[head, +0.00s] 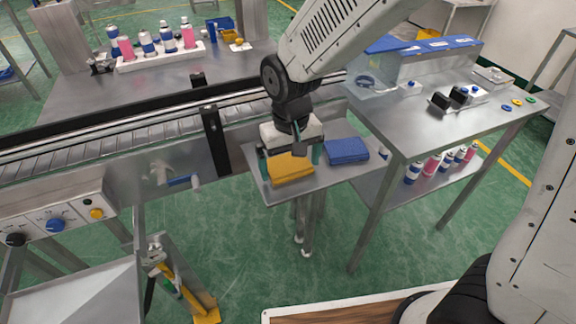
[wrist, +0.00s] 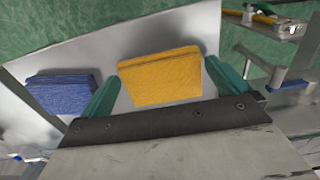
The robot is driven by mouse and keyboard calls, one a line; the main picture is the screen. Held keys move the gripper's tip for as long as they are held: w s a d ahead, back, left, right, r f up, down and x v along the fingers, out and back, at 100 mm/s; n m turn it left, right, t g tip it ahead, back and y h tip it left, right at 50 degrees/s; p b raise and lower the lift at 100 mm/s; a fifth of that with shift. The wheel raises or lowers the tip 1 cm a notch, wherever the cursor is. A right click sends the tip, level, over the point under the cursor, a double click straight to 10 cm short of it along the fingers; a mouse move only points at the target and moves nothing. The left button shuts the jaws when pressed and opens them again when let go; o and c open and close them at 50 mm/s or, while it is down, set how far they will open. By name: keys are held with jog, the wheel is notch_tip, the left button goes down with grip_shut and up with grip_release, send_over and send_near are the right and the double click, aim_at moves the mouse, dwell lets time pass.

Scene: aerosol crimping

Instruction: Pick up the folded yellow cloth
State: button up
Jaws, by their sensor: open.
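The folded yellow cloth (head: 290,168) lies flat on a small metal shelf (head: 272,194) beside the conveyor. A folded blue cloth (head: 346,151) lies to its right in the head view. My gripper (head: 293,158) is over the yellow cloth, its green fingers apart on either side of it. In the wrist view my gripper (wrist: 160,88) is open, with the yellow cloth (wrist: 160,77) between and just beyond the fingertips. The blue cloth (wrist: 60,92) shows outside the left finger. I cannot tell whether the fingers touch the yellow cloth.
The conveyor (head: 120,138) runs left of the shelf, with a control box (head: 56,222) in front. A metal table (head: 415,125) stands at the right, with cans on its lower shelf. A tray of cans (head: 160,57) is on the far table.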

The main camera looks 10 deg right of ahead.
jog(key=shift+f, duration=0.45)
jog(key=c, duration=0.8)
jog(key=shift+r, duration=0.15)
